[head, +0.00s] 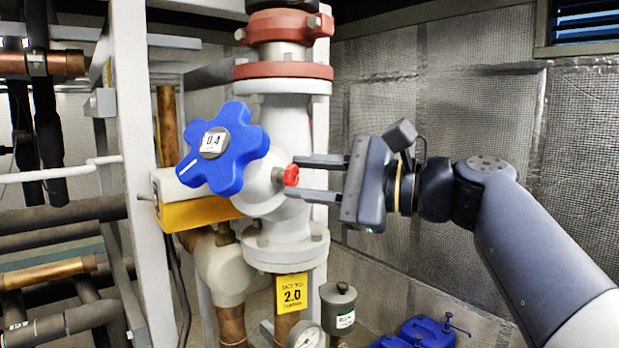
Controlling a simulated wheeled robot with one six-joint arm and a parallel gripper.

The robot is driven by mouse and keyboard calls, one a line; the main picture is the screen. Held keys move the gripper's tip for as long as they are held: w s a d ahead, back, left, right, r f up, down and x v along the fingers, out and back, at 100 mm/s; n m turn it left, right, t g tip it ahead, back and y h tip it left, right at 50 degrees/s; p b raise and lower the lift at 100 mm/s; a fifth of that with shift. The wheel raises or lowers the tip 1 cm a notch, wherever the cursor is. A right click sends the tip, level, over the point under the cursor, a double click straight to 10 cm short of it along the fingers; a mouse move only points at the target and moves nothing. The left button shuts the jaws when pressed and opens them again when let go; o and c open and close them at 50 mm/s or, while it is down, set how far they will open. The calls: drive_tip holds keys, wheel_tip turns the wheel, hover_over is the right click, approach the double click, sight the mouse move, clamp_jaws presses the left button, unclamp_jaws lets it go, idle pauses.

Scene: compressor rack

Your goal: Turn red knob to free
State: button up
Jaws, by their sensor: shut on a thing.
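The small red knob (291,175) sits on the right side of the white valve body (262,190). My gripper (296,177) reaches in from the right, with one finger above the knob and one below it. It is shut on the red knob at the fingertips. The large blue star-shaped handwheel (236,150) is on the valve's front left, with a label reading 0.4 at its hub. Any marking for the knob's free position cannot be made out.
A yellow block (195,212) sits behind the handwheel. Red flanges (283,70) are above the valve. A yellow 2.0 tag (292,295), a gauge (305,335) and a grey canister (338,308) are below. A white post (135,120) stands left. A mesh wall (480,110) is behind my arm.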

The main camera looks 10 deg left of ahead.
drive_tip(key=shift+c, duration=1.3)
drive_tip(key=shift+n+b, duration=0.3)
drive_tip(key=shift+b, duration=0.05)
drive_tip(key=n+b, duration=0.2)
drive_tip(key=shift+f+n, duration=0.2)
drive_tip(key=shift+n, duration=0.2)
drive_tip(key=n+b, duration=0.3)
drive_tip(key=n, duration=0.2)
drive_tip(key=shift+b, duration=0.4)
drive_tip(key=n+b, duration=0.2)
drive_tip(key=n, duration=0.3)
drive_tip(key=shift+r+n+b, duration=0.1)
drive_tip(key=shift+n+b, duration=1.2)
drive_tip(key=shift+n, duration=0.9)
